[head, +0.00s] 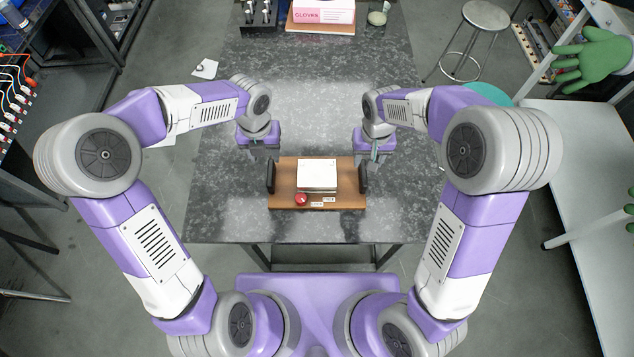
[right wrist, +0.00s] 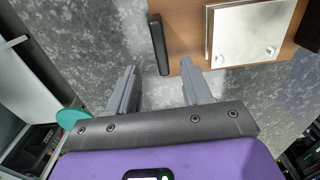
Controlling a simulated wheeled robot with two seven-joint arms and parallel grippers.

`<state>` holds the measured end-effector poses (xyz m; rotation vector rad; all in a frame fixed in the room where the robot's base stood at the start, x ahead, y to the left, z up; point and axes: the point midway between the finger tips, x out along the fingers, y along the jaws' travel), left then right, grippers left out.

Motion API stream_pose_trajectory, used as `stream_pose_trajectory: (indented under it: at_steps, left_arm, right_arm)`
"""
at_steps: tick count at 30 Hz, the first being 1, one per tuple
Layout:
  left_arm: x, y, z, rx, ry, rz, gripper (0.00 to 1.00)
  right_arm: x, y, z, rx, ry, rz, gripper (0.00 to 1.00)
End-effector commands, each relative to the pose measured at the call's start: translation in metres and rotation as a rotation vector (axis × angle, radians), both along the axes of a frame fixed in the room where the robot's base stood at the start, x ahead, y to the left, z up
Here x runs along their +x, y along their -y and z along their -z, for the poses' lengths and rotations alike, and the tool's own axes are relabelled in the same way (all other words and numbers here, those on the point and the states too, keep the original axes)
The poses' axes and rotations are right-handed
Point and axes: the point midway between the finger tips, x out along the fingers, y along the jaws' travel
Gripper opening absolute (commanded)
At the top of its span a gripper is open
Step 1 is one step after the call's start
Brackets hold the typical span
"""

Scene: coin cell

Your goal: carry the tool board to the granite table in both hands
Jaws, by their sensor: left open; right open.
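The tool board (head: 282,190) is a brown wooden board with a white plate (head: 317,174) and a red round knob (head: 301,199) on it. It lies on the granite table (head: 225,205) near the front edge. A black handle (head: 270,177) stands at its left end and another (head: 363,176) at its right end. My left gripper (head: 266,156) is open, just behind the left handle and apart from it in the picture. My right gripper (head: 375,157) is open near the right handle. In the right wrist view that handle (right wrist: 158,45) shows beyond the gap between the open fingers (right wrist: 160,88).
A pink gloves box (head: 323,12) on a wooden tray stands at the table's back. A metal stool (head: 486,16) stands at the back right. A white bench (head: 575,150) is at the right, with a green glove (head: 595,58) above it. The table's middle is clear.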

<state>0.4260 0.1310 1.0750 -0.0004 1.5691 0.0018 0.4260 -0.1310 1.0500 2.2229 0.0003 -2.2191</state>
Motion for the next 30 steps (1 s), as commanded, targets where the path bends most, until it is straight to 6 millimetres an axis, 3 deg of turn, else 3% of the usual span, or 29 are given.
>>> stream_pose_trajectory:
  at_steps: [3, 9, 30]
  left_arm:
    - [0.000, 0.000, 0.000, 0.000, 0.000, 0.000, 0.49]
    - [0.000, 0.000, 0.000, 0.000, 0.000, 0.000, 0.49]
    - [0.000, 0.000, -0.006, 0.000, 0.000, 0.000, 0.49]
  right_arm:
    - [0.000, 0.000, -0.022, 0.001, 0.003, 0.000, 0.49]
    - [0.000, 0.000, -0.040, 0.000, 0.000, 0.000, 0.49]
    - [0.000, 0.000, -0.048, -0.001, -0.001, 0.000, 0.49]
